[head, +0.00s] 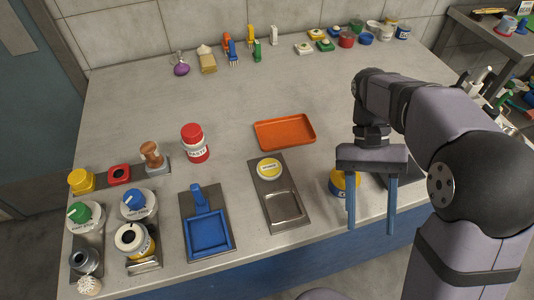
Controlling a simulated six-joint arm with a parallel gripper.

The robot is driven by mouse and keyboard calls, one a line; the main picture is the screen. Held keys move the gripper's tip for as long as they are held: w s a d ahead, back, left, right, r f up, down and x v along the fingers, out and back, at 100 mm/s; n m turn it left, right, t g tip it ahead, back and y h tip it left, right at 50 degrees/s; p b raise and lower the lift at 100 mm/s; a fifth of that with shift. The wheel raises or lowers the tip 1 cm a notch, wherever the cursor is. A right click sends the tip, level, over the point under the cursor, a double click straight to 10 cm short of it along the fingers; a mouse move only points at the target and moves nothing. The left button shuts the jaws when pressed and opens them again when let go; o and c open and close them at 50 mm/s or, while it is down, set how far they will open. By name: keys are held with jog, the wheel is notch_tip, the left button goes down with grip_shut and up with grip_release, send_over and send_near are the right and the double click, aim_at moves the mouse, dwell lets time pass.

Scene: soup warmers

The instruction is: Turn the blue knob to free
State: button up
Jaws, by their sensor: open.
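The blue knob (133,200) sits on a round white dial at the left front of the counter. Small lettering runs along the dial's front; I cannot read it, nor tell which setting the knob points to. My gripper (371,229) is at the right, far from the knob. Its two blue fingers point down, apart, with nothing held between them. A similar green knob (79,213) on a white dial stands just left of the blue one.
A white-topped yellow jar (131,240) stands in front of the blue knob, and a wooden-handled stamp (152,155) behind it. A blue tray (208,234) lies to its right. A yellow-and-blue jar (341,182) is beside my gripper.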

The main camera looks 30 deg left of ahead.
jog(key=a+r+p, duration=0.1)
jog(key=a+p, duration=0.1)
jog(key=a, duration=0.2)
jog(key=a+r+m+t+y+p, duration=0.1)
jog(key=a+p, duration=0.1)
jog(key=a, duration=0.3)
jog(key=a+y+p, duration=0.1)
jog(key=a+p, duration=0.1)
jog(key=a, duration=0.2)
jog(key=shift+w+a+r+t, duration=0.2)
jog(key=shift+w+r+t, duration=0.15)
jog(key=shift+r+t, duration=0.05)
jog(key=s+a+r+m+t+y+p, duration=0.15)
jog(key=a+p, duration=0.25)
jog(key=a, duration=0.4)
jog(key=s+a+r+m+g+y+p, duration=0.1)
jog(key=s+a+r+p, duration=0.15)
jog(key=a, duration=0.65)
jog(key=m+y+p, duration=0.1)
jog(key=y+p, duration=0.1)
jog(key=p, duration=0.4)
send_near(134, 195)
jog(key=shift+t, duration=0.25)
jog(key=shift+s+p+x, duration=0.2)
jog(key=shift+p+x, duration=0.85)
jog(key=shift+x, duration=3.2)
jog(key=shift+r, duration=0.1)
jog(key=shift+c, duration=0.3)
jog(key=c, duration=1)
